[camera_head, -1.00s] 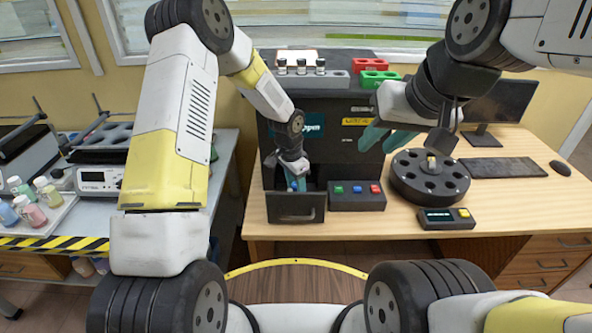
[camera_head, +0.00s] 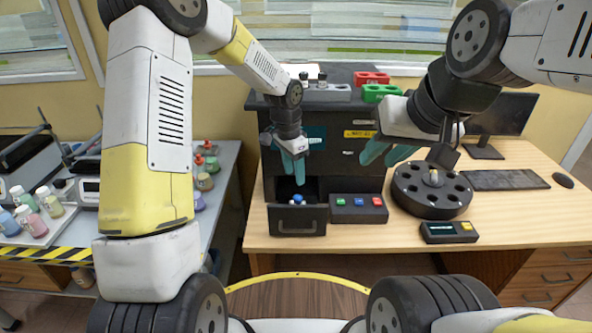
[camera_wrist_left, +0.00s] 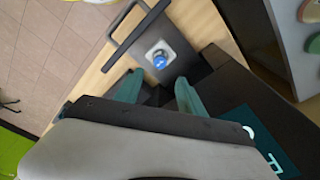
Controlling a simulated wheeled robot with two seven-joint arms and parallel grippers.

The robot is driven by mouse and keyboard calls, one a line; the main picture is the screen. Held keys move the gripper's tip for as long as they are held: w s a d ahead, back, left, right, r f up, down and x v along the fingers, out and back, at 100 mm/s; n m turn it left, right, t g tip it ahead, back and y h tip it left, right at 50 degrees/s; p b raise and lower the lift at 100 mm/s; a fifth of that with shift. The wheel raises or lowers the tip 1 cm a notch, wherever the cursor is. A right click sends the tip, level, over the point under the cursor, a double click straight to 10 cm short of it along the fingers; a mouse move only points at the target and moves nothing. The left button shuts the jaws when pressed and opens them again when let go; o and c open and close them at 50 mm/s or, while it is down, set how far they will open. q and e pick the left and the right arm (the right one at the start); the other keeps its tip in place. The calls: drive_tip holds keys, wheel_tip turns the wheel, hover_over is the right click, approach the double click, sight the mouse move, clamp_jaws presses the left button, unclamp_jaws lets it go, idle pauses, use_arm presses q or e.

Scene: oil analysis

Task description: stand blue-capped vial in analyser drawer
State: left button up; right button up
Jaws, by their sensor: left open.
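The blue-capped vial (camera_head: 298,199) is in the pulled-out analyser drawer (camera_head: 298,221). In the left wrist view its blue cap (camera_wrist_left: 159,60) faces the camera, inside a light-coloured surround, and it appears upright. My left gripper (camera_head: 299,181) is open and empty above the drawer, fingers pointing down, apart from the vial. In the left wrist view its two teal fingertips (camera_wrist_left: 160,80) are spread, with the cap just beyond them. My right gripper (camera_head: 382,160) has its teal fingers spread beside the dark analyser (camera_head: 345,165), with nothing seen between them.
A button box (camera_head: 358,208) stands right of the drawer. A round black carousel (camera_head: 431,190) and a small display unit (camera_head: 449,232) are further right. Red (camera_head: 371,78) and green racks (camera_head: 381,93) sit on the analyser's top. The front right of the table is clear.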

use_arm(q)
drive_tip(key=s+a+r+n+t, duration=0.1)
drive_tip(key=s+a+r+n, duration=0.1)
drive_tip(key=s+a+r, duration=0.3)
drive_tip(key=s+a+r+n+t, duration=0.1)
drive_tip(key=s+r, duration=0.1)
drive_tip(key=r, duration=0.4)
drive_tip(key=s+a+r+n, duration=0.2)
drive_tip(key=s+a+r, duration=0.15)
drive_tip(key=r, duration=0.25)
drive_tip(key=s+a+r+n+t, duration=0.1)
drive_tip(key=s+r+n, duration=0.1)
drive_tip(key=s, duration=0.5)
drive_tip(key=s+a+r+n+t+h, duration=0.1)
drive_tip(key=s+a+r+n+t, duration=0.1)
drive_tip(key=s, duration=0.6)
drive_tip(key=shift+s+a+r+n, duration=0.2)
drive_tip(key=shift+a+r+n, duration=0.1)
drive_tip(key=shift+r+n, duration=0.4)
drive_tip(key=shift+f, duration=0.1)
